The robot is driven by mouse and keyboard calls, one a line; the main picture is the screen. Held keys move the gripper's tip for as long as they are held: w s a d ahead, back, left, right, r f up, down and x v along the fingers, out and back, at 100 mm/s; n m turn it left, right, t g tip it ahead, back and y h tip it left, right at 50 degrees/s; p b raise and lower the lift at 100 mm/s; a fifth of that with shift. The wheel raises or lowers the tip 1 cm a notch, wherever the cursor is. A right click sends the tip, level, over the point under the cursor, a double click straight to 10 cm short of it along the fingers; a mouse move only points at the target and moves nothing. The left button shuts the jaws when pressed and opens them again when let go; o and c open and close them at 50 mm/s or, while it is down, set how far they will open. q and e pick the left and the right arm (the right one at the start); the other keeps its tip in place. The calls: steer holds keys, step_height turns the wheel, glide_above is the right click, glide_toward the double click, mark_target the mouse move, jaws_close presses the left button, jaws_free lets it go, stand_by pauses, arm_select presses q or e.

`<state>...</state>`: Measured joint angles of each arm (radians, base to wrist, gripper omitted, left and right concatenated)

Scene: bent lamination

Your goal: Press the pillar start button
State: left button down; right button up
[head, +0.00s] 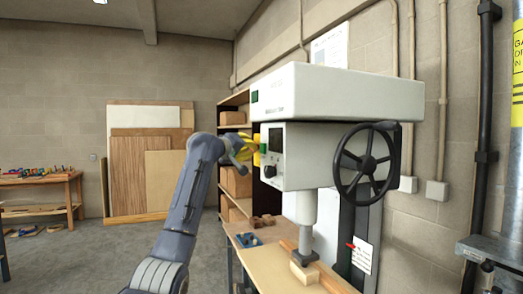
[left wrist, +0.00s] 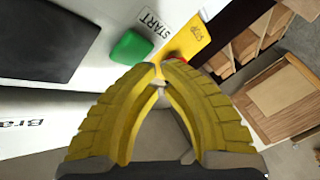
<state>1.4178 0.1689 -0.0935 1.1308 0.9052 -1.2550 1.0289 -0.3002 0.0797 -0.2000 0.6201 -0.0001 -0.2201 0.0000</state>
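The green start button (left wrist: 131,47) sits on the white machine housing beside the printed word START in the left wrist view. A red button (left wrist: 176,57) on a yellow plate (left wrist: 194,36) is partly hidden behind the fingertips. In the head view my left gripper (head: 247,150) is beside the housing.
The white machine head (head: 335,95) carries a black handwheel (head: 366,163) and a dark knob (head: 270,171). A wooden worktop (head: 265,262) lies beneath. A wooden shelf (head: 233,183) stands behind my left gripper. Open floor lies to the left.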

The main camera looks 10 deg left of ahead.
arm_select(q)
steer(key=shift+w+d, duration=0.55)
steer(key=shift+d, duration=0.3)
stand_by(2.5)
steer(key=shift+a, duration=0.15)
steer(key=shift+s+a, duration=0.5)
steer(key=shift+a, duration=0.15)
stand_by(0.3)
steer(key=shift+s+a, duration=0.75)
steer(key=shift+a, duration=0.3)
steer(key=shift+s+a, duration=0.7)
steer(key=shift+a, duration=0.3)
